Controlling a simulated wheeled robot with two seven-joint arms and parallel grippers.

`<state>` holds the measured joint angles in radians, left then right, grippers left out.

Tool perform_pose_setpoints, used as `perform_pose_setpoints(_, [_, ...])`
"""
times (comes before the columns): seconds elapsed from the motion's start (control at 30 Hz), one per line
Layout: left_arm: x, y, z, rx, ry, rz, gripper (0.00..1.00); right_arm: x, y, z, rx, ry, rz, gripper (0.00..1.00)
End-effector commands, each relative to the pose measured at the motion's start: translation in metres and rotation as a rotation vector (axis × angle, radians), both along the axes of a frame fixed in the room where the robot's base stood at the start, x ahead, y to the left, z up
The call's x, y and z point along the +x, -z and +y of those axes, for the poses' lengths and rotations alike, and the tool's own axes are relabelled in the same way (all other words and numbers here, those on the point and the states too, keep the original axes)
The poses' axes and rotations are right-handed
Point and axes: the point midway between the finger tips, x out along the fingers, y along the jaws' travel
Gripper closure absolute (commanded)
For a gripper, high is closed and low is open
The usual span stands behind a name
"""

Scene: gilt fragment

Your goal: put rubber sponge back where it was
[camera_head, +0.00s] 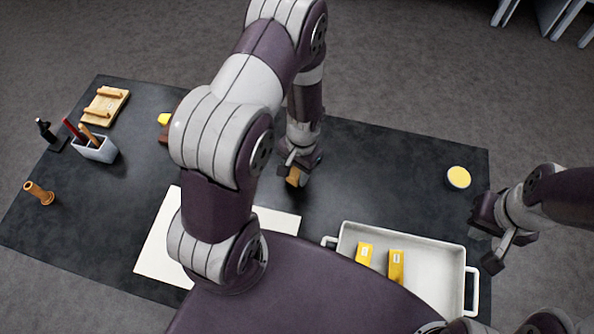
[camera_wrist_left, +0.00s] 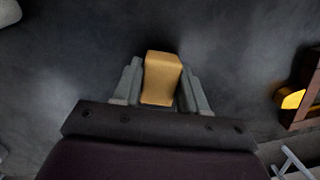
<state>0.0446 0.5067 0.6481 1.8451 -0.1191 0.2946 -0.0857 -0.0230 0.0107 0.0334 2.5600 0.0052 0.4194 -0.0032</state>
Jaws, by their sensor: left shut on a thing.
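My left gripper (camera_head: 297,172) is shut on a tan-yellow block, which looks like the rubber sponge (camera_head: 293,178). It holds the sponge over the middle of the dark table mat. In the left wrist view the sponge (camera_wrist_left: 161,78) sits between both fingers and its far end sticks out past them. I cannot tell whether the sponge touches the mat. My right gripper (camera_head: 489,240) hangs at the right edge of the mat, beside the white tray, with no object visible in it. Its finger opening is unclear.
The white tray (camera_head: 440,236) holds two yellow boxes (camera_head: 396,266). A round yellow-topped tin (camera_head: 458,177) is at right. White paper (camera_head: 157,250) lies partly under my arm. At left are a pen cup (camera_head: 94,149), a wooden rack (camera_head: 105,105) and a wooden handle (camera_head: 39,192).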

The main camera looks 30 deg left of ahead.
Motion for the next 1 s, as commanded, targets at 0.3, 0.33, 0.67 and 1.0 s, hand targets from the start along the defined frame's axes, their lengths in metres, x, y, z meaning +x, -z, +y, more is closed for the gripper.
perform_pose_setpoints(0.3, [0.000, 0.016, -0.001, 0.000, 0.000, -0.002, 0.86, 0.000, -0.003, 0.000, 0.000, 0.000, 0.000, 1.00])
perform_pose_setpoints(0.33, [0.000, 0.016, -0.001, 0.000, 0.000, -0.002, 0.86, 0.000, -0.003, 0.000, 0.000, 0.000, 0.000, 1.00])
perform_pose_setpoints(0.67, [0.000, 0.019, -0.001, 0.000, 0.000, -0.001, 0.32, 0.000, -0.001, 0.000, 0.000, 0.000, 0.000, 1.00])
perform_pose_setpoints(1.0, [0.004, 0.003, -0.001, 0.001, 0.000, -0.006, 0.32, 0.000, 0.000, 0.000, 0.000, 0.000, 0.000, 1.00])
